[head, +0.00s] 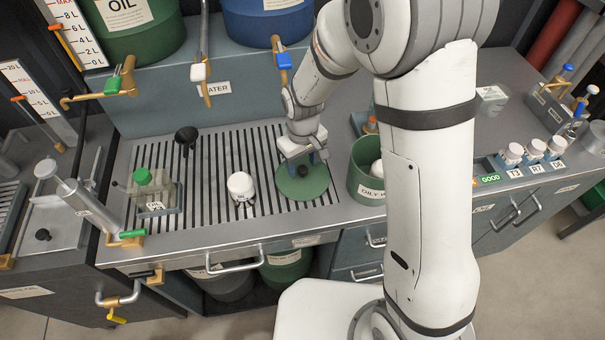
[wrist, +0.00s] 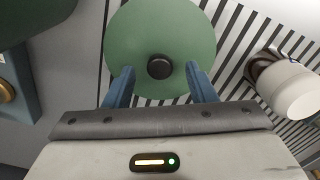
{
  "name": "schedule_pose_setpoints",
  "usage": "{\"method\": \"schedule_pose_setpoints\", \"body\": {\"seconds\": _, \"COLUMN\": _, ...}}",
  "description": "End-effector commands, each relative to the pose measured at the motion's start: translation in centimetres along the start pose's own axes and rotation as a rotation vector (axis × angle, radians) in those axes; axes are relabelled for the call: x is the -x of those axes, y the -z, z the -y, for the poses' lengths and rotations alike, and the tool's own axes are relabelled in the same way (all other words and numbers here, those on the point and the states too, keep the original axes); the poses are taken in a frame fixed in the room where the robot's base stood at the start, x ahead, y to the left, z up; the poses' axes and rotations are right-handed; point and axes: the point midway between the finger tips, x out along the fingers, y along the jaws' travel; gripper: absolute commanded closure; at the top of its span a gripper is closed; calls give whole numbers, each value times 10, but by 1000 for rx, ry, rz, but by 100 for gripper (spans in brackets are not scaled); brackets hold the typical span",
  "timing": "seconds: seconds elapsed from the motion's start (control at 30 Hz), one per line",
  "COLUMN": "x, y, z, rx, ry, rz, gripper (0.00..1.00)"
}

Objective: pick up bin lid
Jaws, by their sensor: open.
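The bin lid (head: 304,184) is a round green disc with a black knob at its centre. It lies on the slatted drain grille, left of the green bin labelled "OILY" (head: 369,172). In the wrist view the lid (wrist: 160,25) fills the top middle, with its knob (wrist: 160,67) between my fingertips. My gripper (wrist: 160,72) is open, its two blue fingers on either side of the knob with gaps to it. In the head view my gripper (head: 303,165) is over the lid. The height of the fingertips above the lid is hard to tell.
A white-capped container (head: 240,186) stands on the grille left of the lid; it shows at right in the wrist view (wrist: 289,88). A black funnel (head: 187,137) and green-capped jar (head: 142,177) stand further left. White-capped bottles (head: 535,147) stand at right. The grille's front is clear.

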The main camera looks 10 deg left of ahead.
Motion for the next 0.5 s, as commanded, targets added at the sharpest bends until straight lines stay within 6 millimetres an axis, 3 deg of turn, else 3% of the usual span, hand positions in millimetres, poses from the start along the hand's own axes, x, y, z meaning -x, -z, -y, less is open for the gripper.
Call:
{"method": "schedule_pose_setpoints", "body": {"seconds": 0.13, "x": -12, "y": -1, "z": 0, "rx": 0, "ry": 0, "rz": 2, "gripper": 49}}
{"method": "schedule_pose_setpoints", "body": {"seconds": 0.37, "x": -14, "y": 0, "z": 0, "rx": -1, "ry": 0, "rz": 0, "gripper": 49}}
{"method": "schedule_pose_setpoints", "body": {"seconds": 0.5, "x": -14, "y": 0, "z": 0, "rx": -1, "ry": 0, "rz": 0, "gripper": 60}}
